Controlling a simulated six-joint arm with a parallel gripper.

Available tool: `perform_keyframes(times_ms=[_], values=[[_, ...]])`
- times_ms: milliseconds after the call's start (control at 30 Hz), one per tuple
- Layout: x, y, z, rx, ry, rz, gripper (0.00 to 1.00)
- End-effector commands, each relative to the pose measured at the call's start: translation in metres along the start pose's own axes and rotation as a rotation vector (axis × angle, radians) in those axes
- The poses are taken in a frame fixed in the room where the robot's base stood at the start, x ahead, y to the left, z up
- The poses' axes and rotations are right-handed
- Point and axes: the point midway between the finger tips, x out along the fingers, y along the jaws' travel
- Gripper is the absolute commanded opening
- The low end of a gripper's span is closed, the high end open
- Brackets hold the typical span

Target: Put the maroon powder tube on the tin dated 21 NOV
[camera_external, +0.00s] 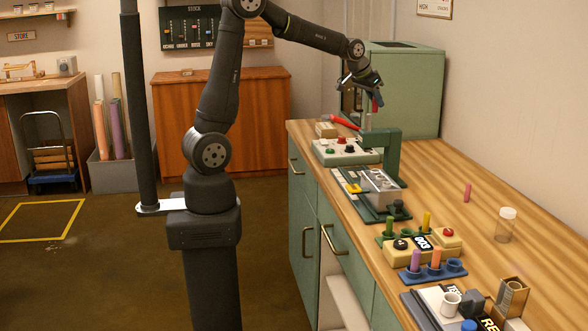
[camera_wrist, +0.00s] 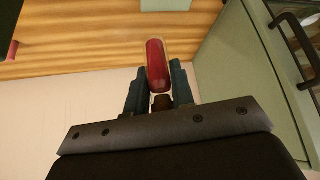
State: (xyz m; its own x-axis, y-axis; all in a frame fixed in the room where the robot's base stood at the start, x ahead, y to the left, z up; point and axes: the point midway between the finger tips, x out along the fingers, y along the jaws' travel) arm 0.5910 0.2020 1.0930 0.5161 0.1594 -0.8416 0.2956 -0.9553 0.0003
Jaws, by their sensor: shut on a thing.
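My gripper (camera_external: 372,92) is raised above the far part of the bench in the external view. In the wrist view its two dark fingers (camera_wrist: 160,96) are shut on a maroon tube (camera_wrist: 156,62), which sticks out past the fingertips. The held tube (camera_external: 376,102) shows small and dark red in the external view, clear of the bench. I cannot make out a tin marked 21 NOV in either view; no date is readable.
A green post fixture (camera_external: 393,155) and a grey metal block (camera_external: 379,187) stand on the bench. A pink-maroon tube (camera_external: 467,192) stands alone. A large green cabinet (camera_external: 412,92) stands behind. The right bench side is mostly free.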

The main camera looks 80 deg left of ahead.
Motion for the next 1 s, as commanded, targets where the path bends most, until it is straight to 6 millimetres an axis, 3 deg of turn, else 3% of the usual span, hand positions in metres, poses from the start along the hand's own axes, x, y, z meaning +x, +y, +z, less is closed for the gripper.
perform_keyframes(times_ms=[33, 100, 467, 600, 1000], values=[[0.008, -0.028, -0.003, -0.036, -0.002, -0.022, 0.00], [0.017, -0.062, -0.006, -0.078, -0.002, -0.049, 0.00], [0.048, -0.244, -0.001, -0.293, 0.000, -0.186, 0.00], [0.059, -0.306, -0.010, -0.378, 0.001, -0.240, 0.00], [0.087, -0.396, -0.064, -0.534, 0.003, -0.340, 0.00]])
